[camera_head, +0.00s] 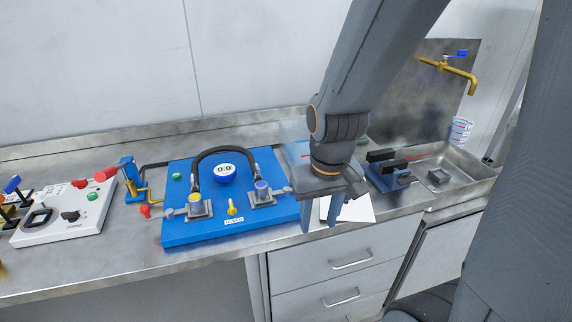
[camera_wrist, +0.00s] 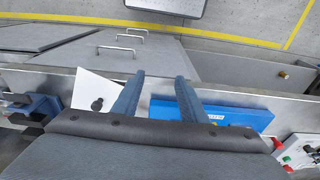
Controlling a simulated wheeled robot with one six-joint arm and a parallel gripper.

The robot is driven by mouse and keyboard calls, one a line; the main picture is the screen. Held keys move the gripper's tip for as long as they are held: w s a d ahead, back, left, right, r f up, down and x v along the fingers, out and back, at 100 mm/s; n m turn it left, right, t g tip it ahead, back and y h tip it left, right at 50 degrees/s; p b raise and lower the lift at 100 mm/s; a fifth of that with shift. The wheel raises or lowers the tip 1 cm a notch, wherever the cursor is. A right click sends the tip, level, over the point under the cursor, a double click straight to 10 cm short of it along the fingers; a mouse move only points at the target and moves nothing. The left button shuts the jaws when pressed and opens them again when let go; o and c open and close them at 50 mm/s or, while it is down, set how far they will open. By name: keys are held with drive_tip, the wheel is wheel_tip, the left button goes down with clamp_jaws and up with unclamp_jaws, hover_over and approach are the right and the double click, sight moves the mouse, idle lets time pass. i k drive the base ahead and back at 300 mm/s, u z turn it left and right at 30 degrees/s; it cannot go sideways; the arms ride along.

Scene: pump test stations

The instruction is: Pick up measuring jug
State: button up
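The measuring jug (camera_head: 461,131) is a small clear cup with red and blue markings. It is at the far right in the head view, below the brass tap (camera_head: 460,76) and by the sink's back. I cannot tell what its base rests on. My gripper (camera_head: 320,222) points down over the front of the bench, well to the left of the jug. In the wrist view its two blue-grey fingers (camera_wrist: 160,78) stand apart with nothing between them. The jug does not show in the wrist view.
The steel sink (camera_head: 483,168) is at the right. A blue panel (camera_head: 190,232) with a hose and gauge lies left of my gripper. A white sheet (camera_head: 358,210) and a blue fixture with black blocks (camera_head: 390,178) are near it. Drawers (camera_head: 345,262) are below.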

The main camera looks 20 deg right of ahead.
sight(459, 131)
drive_tip(key=z, duration=1.6)
drive_tip(key=k, duration=1.3)
drive_tip(key=z, duration=0.8)
drive_tip(key=i, duration=1)
drive_tip(key=z, duration=0.85)
drive_tip(key=i, duration=1.25)
drive_tip(key=u, duration=0.9)
drive_tip(key=i, duration=0.85)
drive_tip(key=u, duration=0.85)
